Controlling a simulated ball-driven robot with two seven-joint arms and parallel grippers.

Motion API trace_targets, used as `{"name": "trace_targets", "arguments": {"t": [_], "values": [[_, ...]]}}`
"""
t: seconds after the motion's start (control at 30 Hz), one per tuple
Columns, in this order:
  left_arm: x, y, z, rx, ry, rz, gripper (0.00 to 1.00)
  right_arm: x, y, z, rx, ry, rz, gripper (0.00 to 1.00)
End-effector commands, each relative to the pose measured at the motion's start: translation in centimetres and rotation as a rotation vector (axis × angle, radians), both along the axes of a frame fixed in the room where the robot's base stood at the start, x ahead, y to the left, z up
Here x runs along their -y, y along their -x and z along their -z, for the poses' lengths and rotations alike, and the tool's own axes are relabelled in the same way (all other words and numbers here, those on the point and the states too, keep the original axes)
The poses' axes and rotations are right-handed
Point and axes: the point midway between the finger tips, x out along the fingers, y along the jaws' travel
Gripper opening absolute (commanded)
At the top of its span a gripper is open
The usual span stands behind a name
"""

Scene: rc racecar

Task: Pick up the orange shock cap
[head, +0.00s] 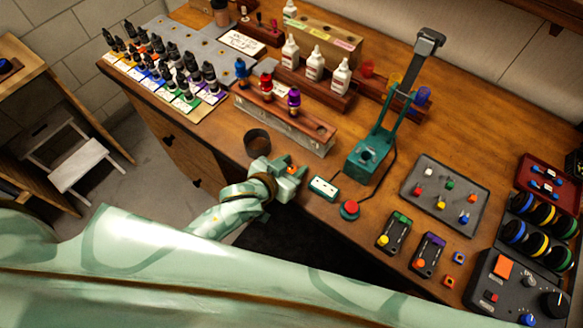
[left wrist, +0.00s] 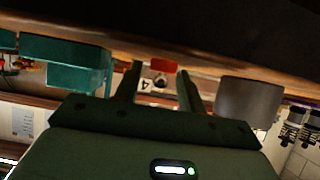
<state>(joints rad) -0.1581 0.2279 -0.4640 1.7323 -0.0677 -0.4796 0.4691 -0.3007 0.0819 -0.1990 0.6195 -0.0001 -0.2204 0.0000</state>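A small orange piece, which looks like the orange shock cap (head: 291,169), shows at the fingertips of my left gripper (head: 293,170) in the head view. In the left wrist view an orange-red piece (left wrist: 163,66) sits in the gap between the two spread fingers (left wrist: 157,88). The left gripper is open, low over the front part of the bench, and I see no finger closed on the cap. Whether a finger touches it I cannot tell. My right gripper is not in view.
A dark round cup (head: 257,141) stands just left of the gripper, also in the wrist view (left wrist: 249,98). Behind is a shock rack (head: 285,124) with blue, red and purple pieces. A teal stand (head: 370,160), a white-topped box (head: 323,188) and a red button (head: 349,209) are to the right.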

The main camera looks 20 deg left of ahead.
Motion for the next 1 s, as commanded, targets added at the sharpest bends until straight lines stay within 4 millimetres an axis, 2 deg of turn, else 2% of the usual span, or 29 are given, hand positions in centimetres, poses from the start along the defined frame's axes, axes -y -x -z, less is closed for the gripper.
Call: {"name": "trace_targets", "arguments": {"t": [0.17,0.3,1.0], "values": [[0.01,0.0,-0.08,0.001,0.0,0.0,0.4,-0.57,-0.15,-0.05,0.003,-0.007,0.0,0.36],[0.01,0.01,-0.07,0.001,0.001,0.0,0.01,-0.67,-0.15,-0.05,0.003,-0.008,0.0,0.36],[-0.08,0.18,0.11,-0.006,-0.003,0.0,0.0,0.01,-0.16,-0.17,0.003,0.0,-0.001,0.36]]}}
